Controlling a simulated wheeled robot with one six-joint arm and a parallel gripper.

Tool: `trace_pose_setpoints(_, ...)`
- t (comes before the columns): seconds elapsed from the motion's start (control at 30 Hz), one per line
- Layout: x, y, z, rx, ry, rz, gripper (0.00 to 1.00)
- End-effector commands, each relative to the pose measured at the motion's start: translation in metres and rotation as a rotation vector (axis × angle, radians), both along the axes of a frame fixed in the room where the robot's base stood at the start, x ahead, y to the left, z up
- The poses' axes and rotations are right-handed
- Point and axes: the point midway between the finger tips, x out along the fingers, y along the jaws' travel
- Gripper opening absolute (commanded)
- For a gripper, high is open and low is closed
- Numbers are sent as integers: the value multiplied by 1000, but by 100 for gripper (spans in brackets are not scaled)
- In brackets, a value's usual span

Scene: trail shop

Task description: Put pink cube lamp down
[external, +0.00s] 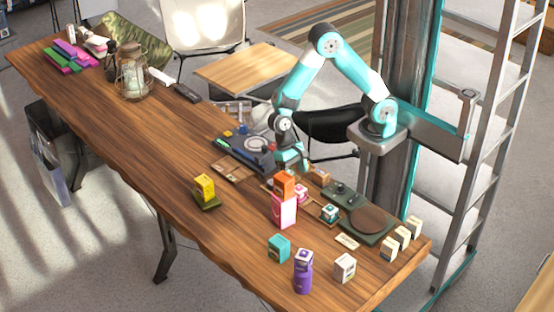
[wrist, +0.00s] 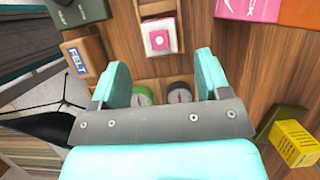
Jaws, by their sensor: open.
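The pink cube lamp (wrist: 162,37), a small white cube with a pink face, sits on a wooden tray (wrist: 160,65) in the wrist view. In the external view the lamp (external: 301,193) shows just right of the pink and orange boxes. My gripper (wrist: 158,75) is open, its two teal fingers apart, with nothing held between them. The lamp lies beyond the fingertips, between their lines and apart from both. In the external view my gripper (external: 291,163) hangs above the tray area, pointing down.
Two round items (wrist: 180,92) lie below the fingers. A felt box (wrist: 83,57) is left; a yellow box (external: 205,187) stands on a green base. The table's left middle is clear.

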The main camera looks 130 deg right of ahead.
Motion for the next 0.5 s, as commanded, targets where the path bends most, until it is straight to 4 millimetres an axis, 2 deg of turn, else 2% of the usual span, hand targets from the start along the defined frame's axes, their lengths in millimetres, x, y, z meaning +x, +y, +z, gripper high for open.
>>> trace_pose_setpoints(0.1, 1, -11, 24, -3, -4, -4, 70)
trace_pose_setpoints(0.33, 0, -19, 50, -2, -4, 7, 70)
trace_pose_setpoints(0.43, -1, 1, 66, -10, -49, 128, 70)
trace_pose_setpoints(0.47, -3, 14, 73, -15, -77, 202, 70)
trace_pose_setpoints(0.5, -7, 35, 85, -23, -125, 326, 70)
